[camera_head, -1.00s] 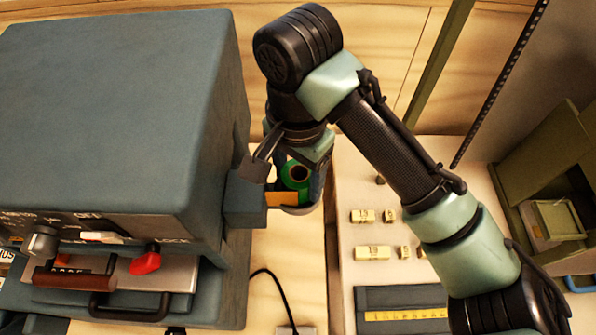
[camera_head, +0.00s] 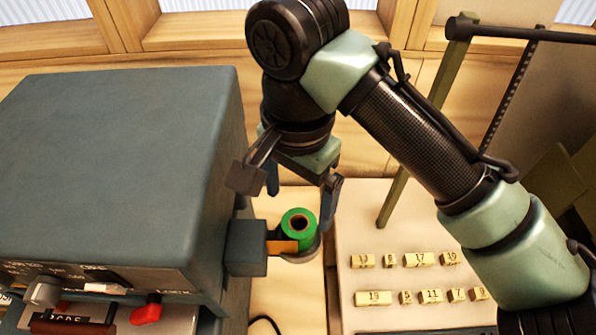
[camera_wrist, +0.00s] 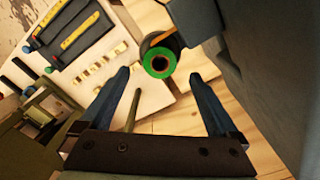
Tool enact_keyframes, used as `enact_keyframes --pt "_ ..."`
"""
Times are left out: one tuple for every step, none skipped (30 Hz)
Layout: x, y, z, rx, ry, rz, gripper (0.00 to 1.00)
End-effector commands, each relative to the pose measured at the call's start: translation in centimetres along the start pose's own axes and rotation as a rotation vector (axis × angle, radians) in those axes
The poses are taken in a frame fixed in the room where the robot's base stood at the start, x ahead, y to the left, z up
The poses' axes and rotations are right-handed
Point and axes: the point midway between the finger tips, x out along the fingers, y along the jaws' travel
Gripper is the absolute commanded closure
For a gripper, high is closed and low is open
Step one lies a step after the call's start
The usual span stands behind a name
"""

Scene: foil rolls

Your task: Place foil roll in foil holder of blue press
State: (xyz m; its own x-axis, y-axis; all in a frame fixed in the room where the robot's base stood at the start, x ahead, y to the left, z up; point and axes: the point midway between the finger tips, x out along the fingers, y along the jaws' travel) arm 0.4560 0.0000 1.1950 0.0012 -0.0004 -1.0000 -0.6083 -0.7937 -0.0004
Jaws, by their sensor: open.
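The green foil roll (camera_head: 299,227) sits upright in the round foil holder (camera_head: 305,258) on the right side of the blue press (camera_head: 120,165). An orange strip (camera_head: 283,247) shows at the holder between the roll and the press. In the wrist view the roll (camera_wrist: 159,62) lies beyond the fingertips, apart from them. My gripper (camera_head: 302,188) is open and empty, just above and behind the roll. In the wrist view both blue fingers of my gripper (camera_wrist: 160,85) are spread wide with nothing between them.
A pale board (camera_head: 410,278) with several small numbered yellow blocks (camera_head: 419,259) lies to the right. The press's red knob (camera_head: 147,309) and control panel are at the lower left.

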Motion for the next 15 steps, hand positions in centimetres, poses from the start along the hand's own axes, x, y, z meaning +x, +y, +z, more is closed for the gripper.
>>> enact_keyframes --pt "-1.2 0.0 -0.1 0.000 0.005 0.001 0.04" --pt "-1.7 0.0 -0.1 0.000 0.004 0.001 0.04" --pt "-2.3 0.0 -0.1 0.000 0.004 0.001 0.04" --pt "-2.6 0.0 -0.1 0.001 0.003 0.001 0.04" --pt "-3.0 0.0 -0.1 0.001 0.002 0.001 0.04" --pt "-3.4 0.0 -0.1 0.001 0.002 0.001 0.04" --pt "-3.7 0.0 0.0 0.001 0.001 0.001 0.04" --pt "-3.9 0.0 0.0 0.001 0.001 0.000 0.04" --pt "-4.1 0.0 0.0 0.001 0.001 0.000 0.04" --pt "-4.2 0.0 0.0 0.001 0.000 0.000 0.04" --pt "-4.3 0.0 0.0 0.001 0.000 0.000 0.04" --pt "-4.4 0.0 0.0 0.000 -0.001 0.000 0.04" --pt "-4.4 0.0 0.0 0.000 -0.001 0.000 0.04" --pt "-4.4 0.0 0.0 0.000 -0.002 0.000 0.04" --pt "-4.4 0.0 0.0 0.000 -0.002 0.000 0.04"
